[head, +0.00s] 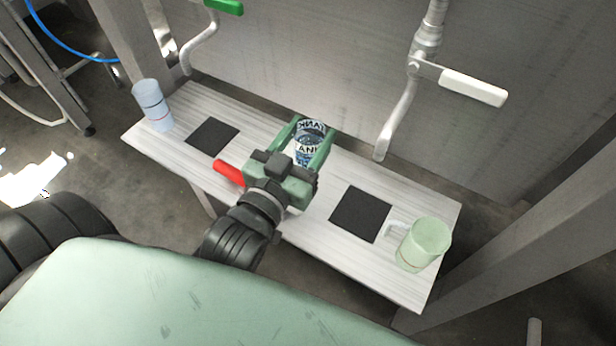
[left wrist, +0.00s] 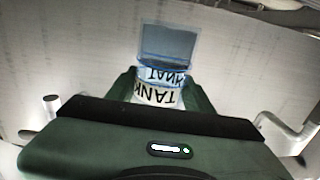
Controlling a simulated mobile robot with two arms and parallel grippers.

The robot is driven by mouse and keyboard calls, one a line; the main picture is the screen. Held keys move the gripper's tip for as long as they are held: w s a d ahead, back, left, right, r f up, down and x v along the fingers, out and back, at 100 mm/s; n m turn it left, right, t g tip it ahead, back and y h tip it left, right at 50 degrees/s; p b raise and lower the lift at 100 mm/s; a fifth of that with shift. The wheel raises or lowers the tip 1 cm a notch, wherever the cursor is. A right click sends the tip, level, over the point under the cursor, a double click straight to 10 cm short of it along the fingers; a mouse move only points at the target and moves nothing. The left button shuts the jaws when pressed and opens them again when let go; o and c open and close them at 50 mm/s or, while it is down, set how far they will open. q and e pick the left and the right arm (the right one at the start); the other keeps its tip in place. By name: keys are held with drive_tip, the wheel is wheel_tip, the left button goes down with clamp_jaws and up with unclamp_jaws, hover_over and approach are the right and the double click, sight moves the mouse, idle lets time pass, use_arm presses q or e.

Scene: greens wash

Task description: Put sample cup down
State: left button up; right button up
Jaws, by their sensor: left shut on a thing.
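The sample cup (head: 309,140) is a see-through cup with a white label in dark letters, of which "TANK" can be read. My left gripper (head: 306,148) is shut on it, one green finger on each side, over the middle of the bench. The cup also shows between the fingers in the left wrist view (left wrist: 160,92), with a bluish see-through part beyond the label. From these views I cannot tell whether its base touches the bench (head: 290,228). My right gripper is in neither view.
A black square (head: 212,137) lies left on the bench and another (head: 361,213) right. A clear bluish cup (head: 153,106) stands at the left end, a pale green mug (head: 424,244) at the right. A green-handled tap (head: 222,6) and a white-handled tap (head: 472,87) hang behind.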

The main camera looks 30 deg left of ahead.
use_arm(q)
wheel_tip(320, 180, down, 9)
drive_tip(key=shift+r+b, duration=0.2)
drive_tip(key=shift+b, duration=0.25)
drive_tip(key=shift+f, duration=0.1)
drive_tip(key=shift+f, duration=0.15)
drive_tip(key=o, duration=1.4)
drive_tip(key=shift+o, duration=0.2)
